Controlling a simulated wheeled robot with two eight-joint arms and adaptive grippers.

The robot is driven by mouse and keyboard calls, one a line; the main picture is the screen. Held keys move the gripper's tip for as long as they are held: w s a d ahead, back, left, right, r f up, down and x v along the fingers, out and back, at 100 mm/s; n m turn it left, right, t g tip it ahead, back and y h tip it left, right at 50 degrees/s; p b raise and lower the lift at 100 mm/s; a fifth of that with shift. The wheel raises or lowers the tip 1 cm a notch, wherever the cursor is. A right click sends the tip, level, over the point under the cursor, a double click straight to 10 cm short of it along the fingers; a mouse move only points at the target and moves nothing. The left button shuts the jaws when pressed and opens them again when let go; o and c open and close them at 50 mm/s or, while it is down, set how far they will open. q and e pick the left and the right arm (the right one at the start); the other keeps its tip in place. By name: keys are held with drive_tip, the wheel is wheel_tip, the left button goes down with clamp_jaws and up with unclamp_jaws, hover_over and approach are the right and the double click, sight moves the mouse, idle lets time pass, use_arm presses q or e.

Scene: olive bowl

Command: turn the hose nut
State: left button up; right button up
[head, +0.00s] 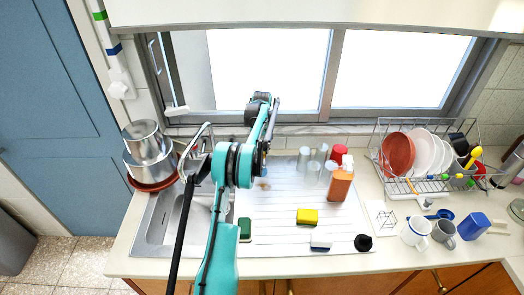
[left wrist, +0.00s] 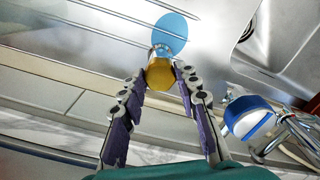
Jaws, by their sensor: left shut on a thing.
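The hose nut (left wrist: 160,75) is a yellow, brass-like piece in the left wrist view, with a shiny metal collar just beyond it. My left gripper (left wrist: 161,70) has its two purple-padded fingers closed around the nut, with the tips on either side of it. A flat blue disc (left wrist: 176,30) shows behind the nut, over the steel surface. In the head view my teal left arm reaches over the drainboard to its back edge, and the fingers are too small to make out there. My right gripper is in neither view.
The ridged drainboard (head: 285,225) holds glasses, an orange bottle (head: 340,184), a yellow sponge (head: 307,216) and a green sponge (head: 245,229). Stacked pots (head: 148,160) stand left of the sink (head: 158,222). A dish rack (head: 425,150) stands at the right.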

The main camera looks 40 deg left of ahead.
sight(262, 152)
use_arm(q)
drive_tip(key=m, duration=0.3)
drive_tip(key=shift+m, duration=2.1)
drive_tip(key=o, duration=1.2)
drive_tip(key=shift+c, duration=0.2)
wheel_tip(262, 152, up, 12)
